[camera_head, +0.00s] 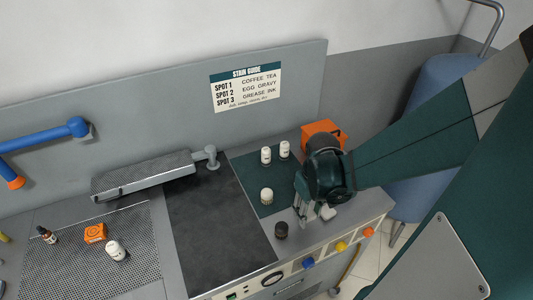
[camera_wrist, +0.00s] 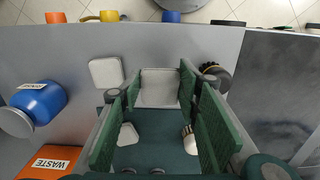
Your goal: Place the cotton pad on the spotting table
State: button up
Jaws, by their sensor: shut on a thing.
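My gripper (camera_head: 307,222) is over the right end of the work surface, near the front edge of the green mat. In the wrist view its two green-padded fingers (camera_wrist: 160,103) are shut on a pale square cotton pad (camera_wrist: 158,88). The fingers mostly hide this pad in the head view. A second white pad (camera_head: 327,212) lies on the grey counter beside the gripper; it also shows in the wrist view (camera_wrist: 106,72). A third white pad (camera_wrist: 128,134) lies on the green mat, partly behind a finger. The spotting table has a dark flat panel (camera_head: 215,225) and a perforated panel (camera_head: 75,275) left of it.
Two white bottles (camera_head: 266,155) and an orange waste bin (camera_head: 322,132) stand behind. Small bottles and an orange box (camera_head: 95,233) occupy the perforated panel. The dark panel is clear.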

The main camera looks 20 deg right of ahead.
aim_at(309, 215)
jog(key=shift+f, duration=0.4)
jog(key=shift+f+b, duration=0.4)
jog(key=shift+f, duration=1.5)
jog(key=shift+f, duration=0.15)
jog(key=o, duration=0.7)
jog(key=shift+r, duration=0.3)
jog(key=shift+r+p, duration=1.15)
jog(key=shift+r, duration=4.75)
